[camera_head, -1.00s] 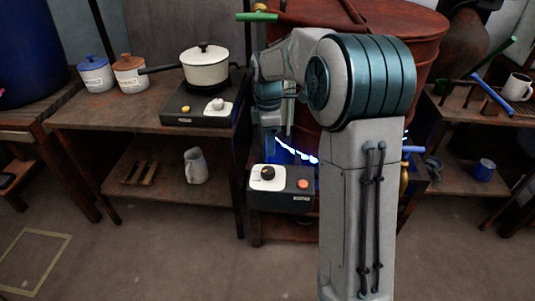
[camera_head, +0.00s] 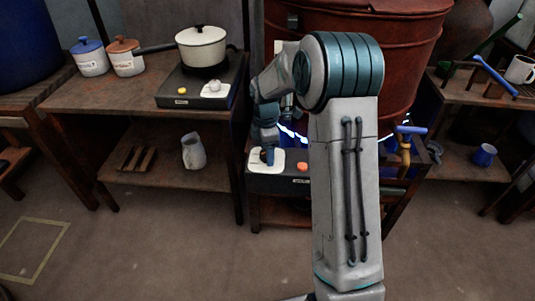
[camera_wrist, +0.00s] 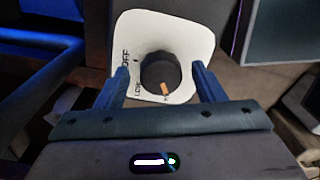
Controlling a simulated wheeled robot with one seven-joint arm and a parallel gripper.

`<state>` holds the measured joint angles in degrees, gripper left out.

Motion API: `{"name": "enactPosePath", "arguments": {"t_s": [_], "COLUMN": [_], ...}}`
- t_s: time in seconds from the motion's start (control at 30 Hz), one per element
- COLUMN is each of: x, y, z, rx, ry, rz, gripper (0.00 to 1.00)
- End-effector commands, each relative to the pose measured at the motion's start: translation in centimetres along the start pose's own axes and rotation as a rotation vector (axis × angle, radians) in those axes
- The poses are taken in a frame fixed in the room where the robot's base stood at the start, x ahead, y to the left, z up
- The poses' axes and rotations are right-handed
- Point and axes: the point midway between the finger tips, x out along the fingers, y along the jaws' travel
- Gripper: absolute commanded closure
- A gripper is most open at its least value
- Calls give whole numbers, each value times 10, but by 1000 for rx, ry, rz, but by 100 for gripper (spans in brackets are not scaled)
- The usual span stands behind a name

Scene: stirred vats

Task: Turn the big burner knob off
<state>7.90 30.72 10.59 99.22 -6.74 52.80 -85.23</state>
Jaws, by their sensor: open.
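The big burner knob (camera_wrist: 160,72) is round and black with an orange pointer mark. It sits on a white plate (camera_wrist: 190,35) lettered OFF and LOW. The mark points toward the lower edge of the wrist view, away from OFF. My gripper (camera_wrist: 160,68) is open, one blue finger on each side of the knob; I cannot tell whether they touch it. In the head view my gripper (camera_head: 267,150) is down at the white plate and partly hides the knob. The plate is on a dark control box (camera_head: 280,184). Blue flames (camera_head: 291,134) burn under the red vat (camera_head: 395,55).
An orange button (camera_head: 303,167) sits on the box right of the plate. A small stove (camera_head: 190,98) with a cream pot (camera_head: 202,47) stands on the table at left. A shelf with a blue mug (camera_head: 484,155) is at right. The floor in front is clear.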

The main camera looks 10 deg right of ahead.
Motion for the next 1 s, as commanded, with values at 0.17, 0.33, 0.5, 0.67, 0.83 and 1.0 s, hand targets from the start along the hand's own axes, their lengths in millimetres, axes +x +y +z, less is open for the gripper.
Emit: {"name": "enactPosePath", "arguments": {"t_s": [0.17, 0.33, 0.5, 0.67, 0.83, 1.0], "x": [6, 6, 6, 5, 5, 3], "y": [0, 0, 0, 0, 0, 0], "z": [0, 0, 0, 0, 0, 0], "rx": [0, 1, 1, 2, 23, 90], "ry": [0, 0, 0, 0, 1, 3], "rz": [1, 1, 1, 1, 0, -1], "gripper": [37, 37, 76, 82, 82, 82]}}
